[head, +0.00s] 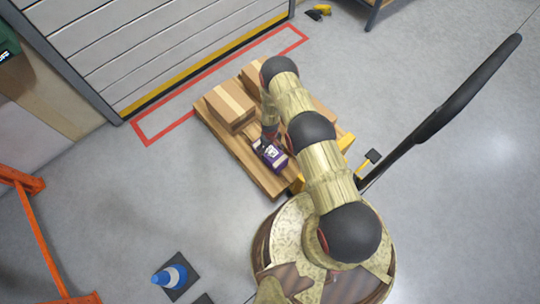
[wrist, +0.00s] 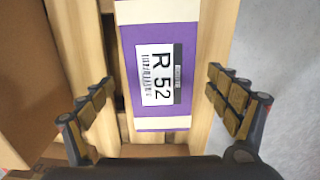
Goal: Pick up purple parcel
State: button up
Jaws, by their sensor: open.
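The purple parcel (head: 270,155) lies on the wooden pallet (head: 216,133) near its front edge in the head view. In the wrist view the parcel (wrist: 187,30) shows purple sides, a pale band and a white label reading "R 52". My gripper (wrist: 165,98) is open, with one finger to the left of the parcel and one to the right. Gaps show between both fingers and the parcel. In the head view my gripper (head: 268,133) is just at the parcel's far end, partly hidden by my arm.
A cardboard box (head: 231,106) stands on the pallet left of my arm; another (head: 256,76) is behind it, partly hidden. In the wrist view a box (wrist: 20,80) is close to the left finger. A blue cone (head: 171,275) stands on the floor. Floor left of the pallet is clear.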

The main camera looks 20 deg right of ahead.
notch_tip(320, 180, down, 5)
jog(key=b, duration=0.2)
jog(key=shift+b, duration=0.35)
jog(key=shift+r, duration=0.15)
jog(key=shift+s, duration=0.1)
jog(key=shift+c, duration=0.3)
jog(key=c, duration=1.6)
